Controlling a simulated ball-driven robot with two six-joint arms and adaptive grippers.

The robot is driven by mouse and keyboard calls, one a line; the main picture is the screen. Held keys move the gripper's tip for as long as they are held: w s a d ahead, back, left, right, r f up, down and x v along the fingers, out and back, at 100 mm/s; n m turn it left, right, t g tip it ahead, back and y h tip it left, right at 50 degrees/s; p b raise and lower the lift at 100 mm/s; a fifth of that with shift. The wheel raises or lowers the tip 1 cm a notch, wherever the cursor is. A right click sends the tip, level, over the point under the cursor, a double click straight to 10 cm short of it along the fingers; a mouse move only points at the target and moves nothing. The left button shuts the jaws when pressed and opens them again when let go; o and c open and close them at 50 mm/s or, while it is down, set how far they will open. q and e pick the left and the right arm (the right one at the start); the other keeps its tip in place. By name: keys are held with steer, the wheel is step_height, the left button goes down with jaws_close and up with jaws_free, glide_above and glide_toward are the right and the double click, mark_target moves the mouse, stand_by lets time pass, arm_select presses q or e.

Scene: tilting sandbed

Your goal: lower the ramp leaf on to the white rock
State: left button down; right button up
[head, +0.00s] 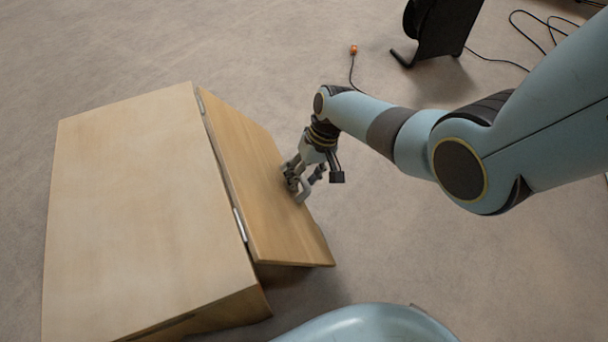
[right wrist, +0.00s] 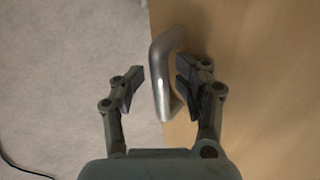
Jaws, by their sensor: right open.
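The ramp leaf (head: 262,185) is a light wooden panel hinged along the right side of a wooden box. It sticks out to the right, with a dark gap under its near end. A bent silver handle (head: 304,190) is on its outer edge; it also shows in the right wrist view (right wrist: 161,75). My right gripper (head: 298,178) is at that edge. In the right wrist view my right gripper (right wrist: 157,88) is open, with a finger on each side of the handle and gaps visible. No white rock shows. My left gripper is out of view.
The big wooden box (head: 140,200) fills the left, with metal hinges (head: 240,224) along its right edge. A black stand (head: 438,30) with cables is at the back right, and a small orange-tipped cable (head: 354,49) lies nearby.

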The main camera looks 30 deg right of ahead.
steer(key=shift+w+d+r, duration=0.15)
steer(key=shift+r, duration=0.3)
steer(key=v, duration=1.1)
steer(key=shift+s, duration=0.2)
